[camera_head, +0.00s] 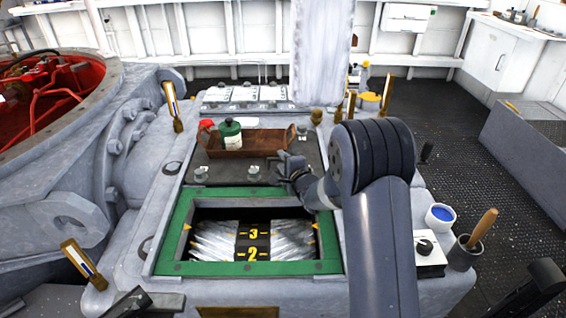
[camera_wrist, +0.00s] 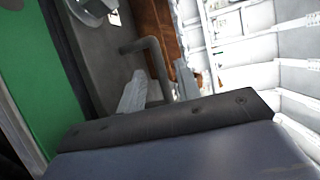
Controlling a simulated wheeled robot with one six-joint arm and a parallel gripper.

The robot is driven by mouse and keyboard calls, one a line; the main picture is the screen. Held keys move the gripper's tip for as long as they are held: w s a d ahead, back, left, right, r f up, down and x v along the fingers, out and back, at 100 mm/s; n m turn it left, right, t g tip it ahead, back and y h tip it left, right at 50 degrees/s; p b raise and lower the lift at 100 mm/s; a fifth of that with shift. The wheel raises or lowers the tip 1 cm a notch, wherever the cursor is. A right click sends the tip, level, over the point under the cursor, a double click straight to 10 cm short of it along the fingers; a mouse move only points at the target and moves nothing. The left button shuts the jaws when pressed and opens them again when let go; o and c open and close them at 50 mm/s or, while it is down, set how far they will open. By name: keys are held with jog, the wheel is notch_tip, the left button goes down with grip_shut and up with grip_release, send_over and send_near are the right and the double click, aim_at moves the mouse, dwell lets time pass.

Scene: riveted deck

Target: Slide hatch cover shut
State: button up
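The hatch is a green-framed opening (camera_head: 180,232) in the grey housing. It is uncovered, and silvery contents with a dark strip marked 3 and 2 show inside. The dark grey hatch cover (camera_head: 228,173) lies behind the opening. Its bent grey handle (camera_wrist: 153,55) rises from the plate in the wrist view. My gripper (camera_head: 284,170) is over the right part of the cover. In the wrist view, my gripper (camera_wrist: 160,95) has its two fingers apart, one on each side of the handle bar, with slight gaps showing. Contact with the bar is not clear.
A brown tray (camera_head: 255,143) holding a green bottle (camera_head: 230,134) and a red item stands at the cover's back. Upright brass-based posts (camera_head: 173,105) stand around the housing. At right are a blue-filled cup (camera_head: 440,216) and a pot with a wooden handle (camera_head: 465,252).

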jog(key=shift+c, duration=0.3)
grip_shut()
dwell(0.3)
